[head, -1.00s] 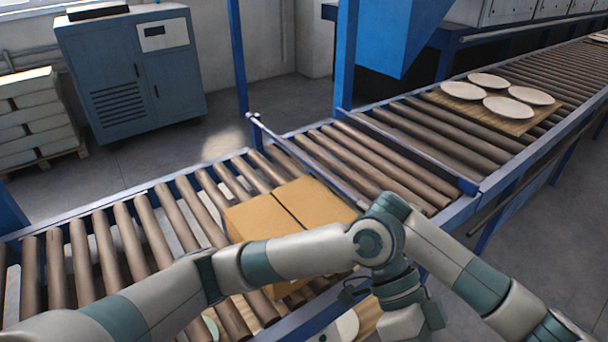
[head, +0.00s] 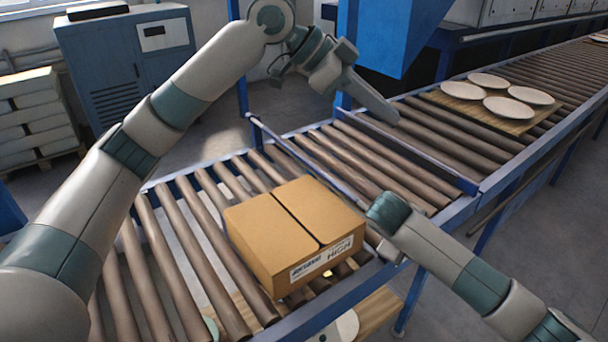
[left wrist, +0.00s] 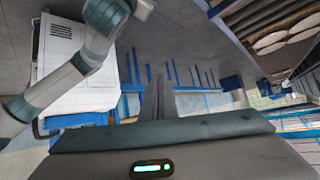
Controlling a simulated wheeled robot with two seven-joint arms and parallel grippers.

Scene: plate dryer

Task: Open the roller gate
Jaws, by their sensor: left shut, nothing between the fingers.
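The roller gate (head: 372,165) appears to be the short roller section between a thin metal rail (head: 300,160) and a blue crossbar (head: 410,152). It lies about level with the belts on both sides. My left gripper (head: 396,120) is raised, shut and empty, and in the picture its tips overlap the far part of this section near the blue crossbar. I cannot tell whether they touch it. Its closed fingers also show in the left wrist view (left wrist: 156,85). My right arm comes in from the lower right, but its gripper fingers are not visible.
A cardboard box (head: 295,235) sits on the near rollers. Several white plates (head: 487,80) lie on a wooden board farther along. A blue post (head: 345,50) stands beside the conveyor, near my left gripper. A blue cabinet (head: 110,50) stands at the back left.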

